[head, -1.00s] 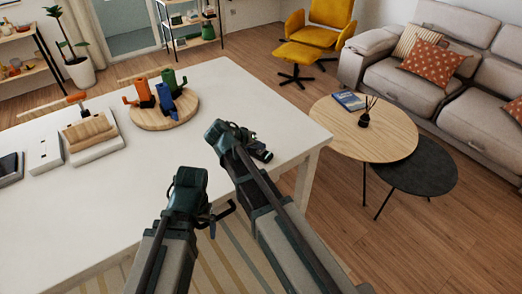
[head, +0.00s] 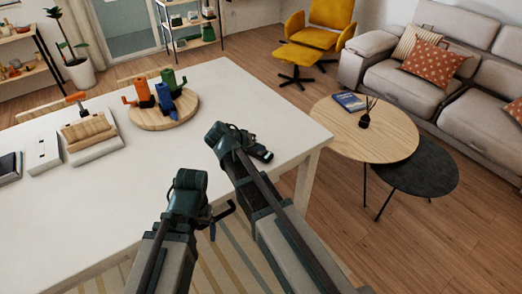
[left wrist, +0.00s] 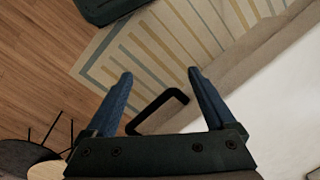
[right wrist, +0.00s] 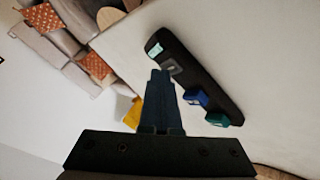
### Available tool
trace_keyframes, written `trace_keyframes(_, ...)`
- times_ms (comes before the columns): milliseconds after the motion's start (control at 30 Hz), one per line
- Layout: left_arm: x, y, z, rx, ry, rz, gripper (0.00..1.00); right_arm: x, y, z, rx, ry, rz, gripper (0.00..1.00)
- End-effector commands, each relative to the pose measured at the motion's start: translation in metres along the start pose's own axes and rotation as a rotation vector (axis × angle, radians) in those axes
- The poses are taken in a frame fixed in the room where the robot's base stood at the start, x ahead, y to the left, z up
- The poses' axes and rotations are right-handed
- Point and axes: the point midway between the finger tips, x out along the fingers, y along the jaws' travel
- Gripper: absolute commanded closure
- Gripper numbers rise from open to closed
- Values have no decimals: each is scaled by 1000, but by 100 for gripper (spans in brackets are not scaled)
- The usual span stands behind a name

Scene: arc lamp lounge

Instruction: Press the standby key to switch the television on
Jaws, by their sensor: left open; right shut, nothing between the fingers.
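A dark remote (head: 258,153) lies on the white table near its right edge. In the right wrist view the remote (right wrist: 200,78) shows a pale teal key (right wrist: 155,50) at one end, a grey key (right wrist: 175,69), then a blue key (right wrist: 196,98) and a green key (right wrist: 218,120). My right gripper (right wrist: 160,74) is shut and empty. Its tips appear beside the remote's edge, close to the grey key; I cannot tell their height or any contact. My left gripper (left wrist: 159,76) is open and empty, beyond the table's front edge over the striped rug. No television is visible.
Trays and a pale box (head: 43,155) stand further left. A round wooden side table (head: 390,145) is right of the table. The tabletop's front middle is clear.

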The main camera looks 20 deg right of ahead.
Motion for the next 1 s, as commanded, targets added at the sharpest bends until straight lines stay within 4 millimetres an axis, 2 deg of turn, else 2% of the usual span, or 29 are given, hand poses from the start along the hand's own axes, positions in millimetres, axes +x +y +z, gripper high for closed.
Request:
trace_keyframes(467,0,0,0,0,0,0,11,0,0,0,0,-1,0,100)
trace_keyframes(1000,-24,-2,1,0,0,0,11,-17,12,-12,0,0,0,100)
